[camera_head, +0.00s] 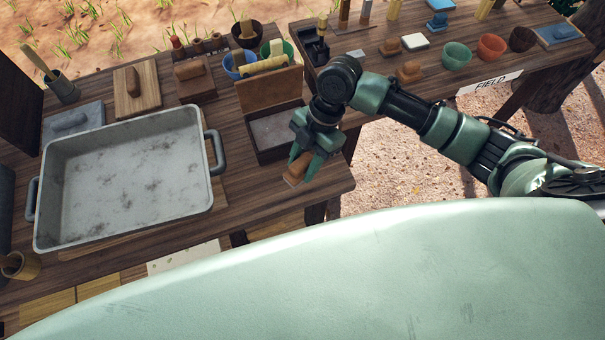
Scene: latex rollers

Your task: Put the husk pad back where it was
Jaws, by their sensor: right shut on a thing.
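My right gripper (305,160) reaches in from the right, over the front right corner of the near wooden table. It is shut on a small brown pad with a rounded grip, which I take to be the husk pad (296,172). The gripper fingers partly hide the pad, and I cannot tell if its underside touches the table. An open dark box (268,152) with a brown lid raised at its back is just behind and left of the gripper. My left gripper is not in view.
A large grey metal tray (130,180) fills the table's left part. Behind it are similar gripped blocks on a board (150,92) and a brown base (197,90). Several bowls stand at the back.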

